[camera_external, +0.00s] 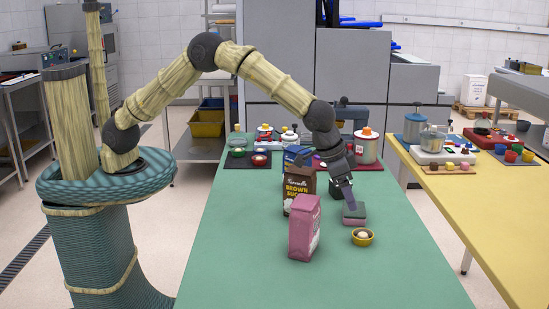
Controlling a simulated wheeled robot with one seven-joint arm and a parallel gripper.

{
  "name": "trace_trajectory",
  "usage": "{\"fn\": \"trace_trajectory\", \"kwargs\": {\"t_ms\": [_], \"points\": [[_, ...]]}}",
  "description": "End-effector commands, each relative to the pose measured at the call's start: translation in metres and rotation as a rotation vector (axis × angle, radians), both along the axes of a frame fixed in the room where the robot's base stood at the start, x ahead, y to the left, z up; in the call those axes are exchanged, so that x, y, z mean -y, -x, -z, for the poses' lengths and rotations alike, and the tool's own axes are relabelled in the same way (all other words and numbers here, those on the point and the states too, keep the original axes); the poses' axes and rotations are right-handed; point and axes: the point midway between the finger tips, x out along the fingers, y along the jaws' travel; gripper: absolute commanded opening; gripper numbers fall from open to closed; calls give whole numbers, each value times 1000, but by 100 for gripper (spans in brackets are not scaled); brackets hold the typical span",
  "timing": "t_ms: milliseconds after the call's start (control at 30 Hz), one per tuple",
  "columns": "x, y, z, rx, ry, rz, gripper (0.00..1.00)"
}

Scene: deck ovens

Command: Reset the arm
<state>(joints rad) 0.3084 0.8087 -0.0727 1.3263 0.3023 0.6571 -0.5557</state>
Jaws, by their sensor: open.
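My arm arches from its base at the left over the green table (225,270). My gripper (350,207) points down at the middle of the table, open. Its fingertips are just above or at a small grey and pink block (354,216); I cannot tell whether they touch it. A pink bag (304,230) stands upright to the left of the gripper. A brown sugar box (299,186) stands behind the bag, partly hidden by it.
A small yellow bowl (362,237) with a pale item stands in front of the block. A yellow table (490,220) is at the right. The green table's front is clear.

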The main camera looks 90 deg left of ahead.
Motion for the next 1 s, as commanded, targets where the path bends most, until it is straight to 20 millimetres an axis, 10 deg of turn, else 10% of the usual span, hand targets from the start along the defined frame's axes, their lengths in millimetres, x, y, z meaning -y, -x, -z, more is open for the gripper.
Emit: {"fn": "trace_trajectory", "kwargs": {"t_ms": [467, 1000], "points": [[-23, 19, -17, -16, -4, 5, 71], [-153, 195, -84, -110, -12, 19, 71]]}}
